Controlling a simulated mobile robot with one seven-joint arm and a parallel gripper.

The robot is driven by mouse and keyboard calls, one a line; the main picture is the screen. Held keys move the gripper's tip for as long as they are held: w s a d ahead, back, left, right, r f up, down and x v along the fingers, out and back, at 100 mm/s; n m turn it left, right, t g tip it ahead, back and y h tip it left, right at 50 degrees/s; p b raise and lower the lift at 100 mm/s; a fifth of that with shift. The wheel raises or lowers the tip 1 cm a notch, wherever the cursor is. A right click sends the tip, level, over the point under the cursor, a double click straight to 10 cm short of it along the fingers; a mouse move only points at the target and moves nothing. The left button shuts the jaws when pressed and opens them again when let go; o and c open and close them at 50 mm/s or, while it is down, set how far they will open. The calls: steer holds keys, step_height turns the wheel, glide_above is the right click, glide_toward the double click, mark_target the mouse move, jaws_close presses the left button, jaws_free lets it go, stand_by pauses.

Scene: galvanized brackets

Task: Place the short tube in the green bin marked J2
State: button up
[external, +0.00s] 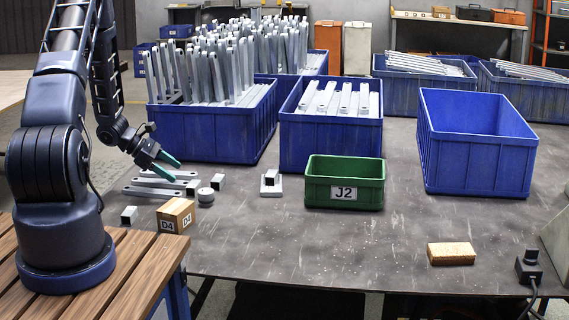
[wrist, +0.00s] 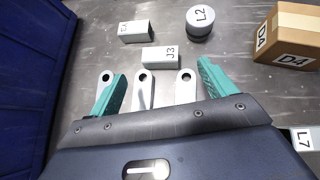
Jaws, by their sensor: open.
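Several short grey rectangular tubes lie on the table, and I cannot tell which one the task means. One marked J3 (wrist: 160,57) lies just ahead of my gripper in the wrist view; it also shows in the external view (external: 192,188). Another with an upside-down label (wrist: 135,31) lies beyond it, and one marked L7 (wrist: 302,139) is at the right edge. My gripper (external: 172,168) is open and empty above the flat bars, its teal fingers apart in the wrist view (wrist: 162,72). The green bin marked J2 (external: 310,193) stands mid-table, with no contents visible.
A round piece marked L2 (wrist: 200,22) and a box marked D4 (external: 175,215) lie nearby. Flat bars with holes (wrist: 185,88) lie under my fingers. A blue bin (external: 225,138) full of metal parts stands behind.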

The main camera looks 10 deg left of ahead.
mark_target(193, 184)
steer(key=x, duration=0.8)
steer(key=shift+w+d+f, duration=0.1)
steer(key=shift+d+f, duration=0.05)
steer(key=shift+f, duration=0.05)
steer(key=c, duration=1.1)
steer(key=shift+c, duration=0.2)
step_height(193, 184, up, 20)
steer(key=shift+f, duration=0.1)
steer(key=w+a+r+n+t+y, duration=0.1)
steer(key=w+r+n+t+y, duration=0.1)
steer(key=n, duration=0.2)
steer(key=w+a+r+n+t+y, duration=0.1)
steer(key=w+r+n+t+y, duration=0.1)
steer(key=n+t+y, duration=0.1)
steer(key=w+a+r+n+t+y, duration=0.2)
steer(key=n+t, duration=0.1)
steer(key=n, duration=0.2)
steer(key=shift+w, duration=0.2)
